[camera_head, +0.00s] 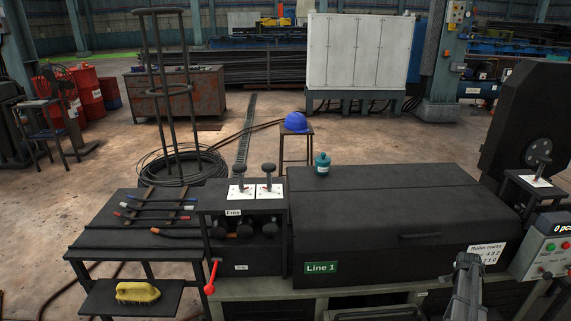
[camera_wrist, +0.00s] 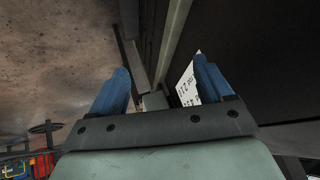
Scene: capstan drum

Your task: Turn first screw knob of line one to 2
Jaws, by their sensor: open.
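The Line 1 machine (camera_head: 390,205) is black with a green label (camera_head: 321,267). On the block at its left stand two black screw knobs on white marked plates: a left knob (camera_head: 238,168) and a right knob (camera_head: 268,170). The plate markings are too small to read. Another black knob (camera_head: 543,162) stands on a white plate at the far right. My gripper (camera_wrist: 165,88) is open, with two blue fingers apart and nothing between them. A dark part of my arm shows at the lower right in the head view, well right of the two knobs.
A white sign (camera_head: 487,253) with roller marks is on the machine's front right; a white printed sheet also shows beside my right finger (camera_wrist: 190,82). A red-handled lever (camera_head: 210,277) sticks out below the left block.

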